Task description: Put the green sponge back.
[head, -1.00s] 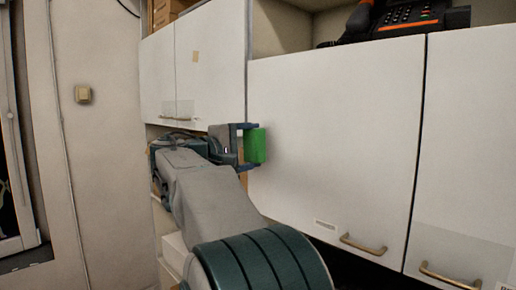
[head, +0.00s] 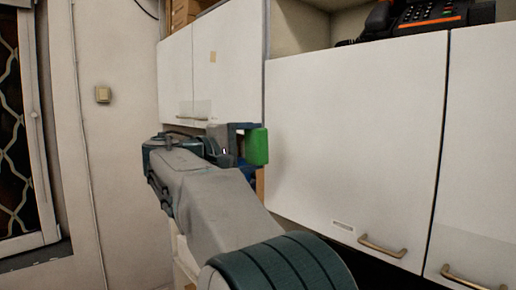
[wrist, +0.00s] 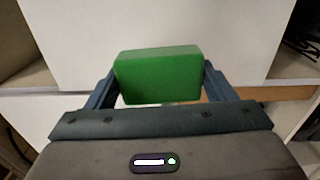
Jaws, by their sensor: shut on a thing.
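The green sponge (head: 257,147) is a small block held up in front of the white cabinet doors in the head view. In the wrist view the sponge (wrist: 158,76) sits between the two blue fingers. My gripper (head: 250,147) is shut on it, and it also shows in the wrist view (wrist: 158,88). The sponge's far side is hidden. I cannot tell how far it is from the cabinet front.
White cabinet doors (head: 350,125) with metal handles fill the right. A black telephone (head: 425,18) stands in the open shelf above. Cardboard-coloured boxes (head: 185,12) sit at the upper left.

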